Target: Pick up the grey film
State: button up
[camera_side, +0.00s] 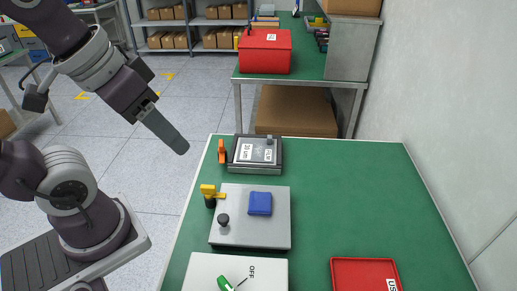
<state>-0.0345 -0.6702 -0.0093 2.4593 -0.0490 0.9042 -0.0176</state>
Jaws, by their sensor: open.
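A dark rectangular frame (234,164) lies near the far left edge of the green table. A thin grey panel with white labels sits inside it; it may be the grey film, but I cannot tell for sure at this size. My gripper (178,145) hangs in the air at the left, pointing down and right, beyond the table's left edge in the picture and apart from the frame. It is open, and nothing shows in it. Its fingers overlap in this view, so the gap between them is hidden.
An orange clamp (221,151) stands at the frame's left side. Nearer is a grey plate (265,232) with a blue block (260,203), a black knob and a yellow clamp (208,191). A white OFF panel (205,270) and red tray (335,275) are in front. The table's right side is clear.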

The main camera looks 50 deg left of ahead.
jog(key=w+n+g+h, duration=0.2)
jog(key=w+n, duration=0.2)
jog(key=w, duration=0.5)
jog(key=n+t+h, duration=0.2)
jog(key=n+h, duration=0.5)
jog(key=n, duration=0.7)
send_over(269, 136)
jog(key=s+d, duration=0.5)
jog(key=s, duration=0.2)
notch_tip(269, 136, down, 16)
jog(key=w+a+f+n+t, duration=0.1)
jog(key=a+f+n, duration=0.1)
jog(key=a+f, duration=0.1)
jog(key=w+a+f+n+t, duration=0.1)
jog(key=a+f+n+t, duration=0.1)
jog(key=a+f+n, duration=0.1)
jog(key=w+a+f+n+t, duration=0.1)
jog(key=a+f+n, duration=0.2)
jog(key=f, duration=0.2)
jog(key=shift+a+f, duration=0.3)
jog(key=shift+f, duration=0.05)
jog(key=x, duration=0.6)
jog(key=shift+w+d+f, duration=0.1)
jog(key=shift+w+d, duration=0.05)
jog(key=shift+d, duration=0.35)
grip_shut()
